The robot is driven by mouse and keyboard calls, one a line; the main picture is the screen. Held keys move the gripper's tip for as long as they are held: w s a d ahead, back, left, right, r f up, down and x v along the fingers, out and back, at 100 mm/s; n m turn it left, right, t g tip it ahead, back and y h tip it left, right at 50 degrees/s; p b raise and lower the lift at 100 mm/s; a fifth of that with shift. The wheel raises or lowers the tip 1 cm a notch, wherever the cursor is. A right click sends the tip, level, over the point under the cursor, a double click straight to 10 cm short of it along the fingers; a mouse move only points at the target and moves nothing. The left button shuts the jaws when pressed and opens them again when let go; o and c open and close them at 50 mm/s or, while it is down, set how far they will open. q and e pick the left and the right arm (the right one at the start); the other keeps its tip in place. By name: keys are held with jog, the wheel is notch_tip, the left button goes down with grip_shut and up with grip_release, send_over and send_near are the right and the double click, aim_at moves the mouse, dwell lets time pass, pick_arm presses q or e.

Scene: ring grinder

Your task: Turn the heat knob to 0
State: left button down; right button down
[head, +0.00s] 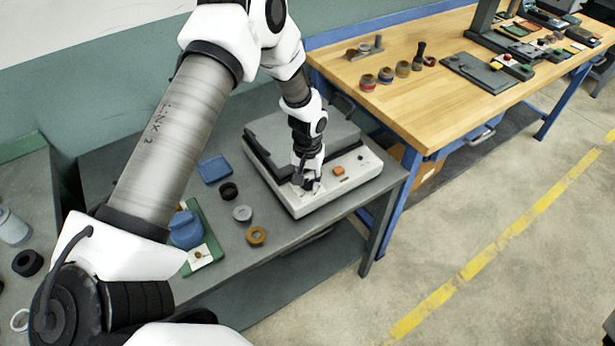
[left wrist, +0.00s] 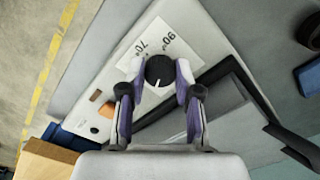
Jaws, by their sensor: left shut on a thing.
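The heat knob (left wrist: 159,71) is a round black dial with a white pointer line, on the front panel of the white grinder (head: 300,205). In the left wrist view a white label (left wrist: 165,48) beside it shows the numbers 70 and 90. My left gripper (left wrist: 158,82) has its purple-padded fingers on either side of the knob and is shut on it. In the head view my left gripper (head: 307,183) comes down on the panel and hides the knob. The right gripper is not in view.
An orange button (head: 338,170) sits on the panel right of the gripper. A black ring (head: 228,190), a grey ring (head: 242,213) and a brass ring (head: 257,236) lie on the grey bench. A wooden table (head: 430,110) stands to the right.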

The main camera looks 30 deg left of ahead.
aim_at(308, 183)
pick_arm(q)
jog(key=shift+s+f+n, duration=0.15)
jog(key=shift+n, duration=0.35)
jog(key=c, duration=0.8)
grip_release()
jog(key=shift+w+r, duration=0.2)
jog(key=shift+r, duration=0.25)
notch_tip(308, 183, up, 11)
jog(key=shift+s, duration=0.1)
